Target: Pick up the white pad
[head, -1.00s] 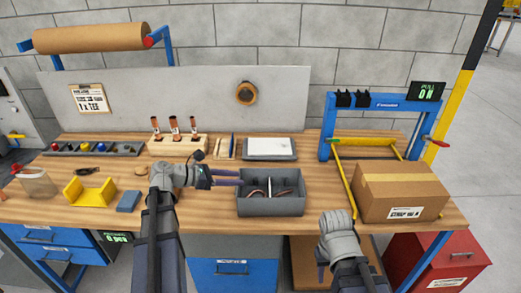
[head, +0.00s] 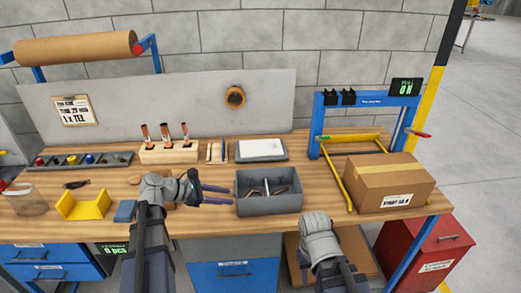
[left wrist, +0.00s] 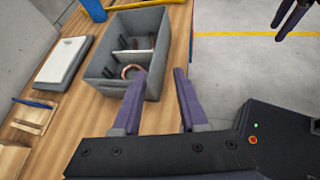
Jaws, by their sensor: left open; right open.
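The white pad (head: 261,147) lies flat on a grey tray (head: 239,157) at the back middle of the bench. It also shows at the left in the left wrist view (left wrist: 62,58). My left gripper (head: 231,195) is open and empty at the left side of the grey bin, in front of the pad and apart from it. In the left wrist view its two purple fingers (left wrist: 160,75) stand apart near the bin. My right gripper (head: 304,265) is low at the bench's front edge, pointing down and far from the pad; part of it is hidden by its wrist.
A divided grey bin (head: 268,205) with copper-coloured parts stands in front of the pad. A wooden block (head: 169,154) with copper tubes is left of it. A cardboard box (head: 385,180) and a blue frame (head: 317,125) stand at the right.

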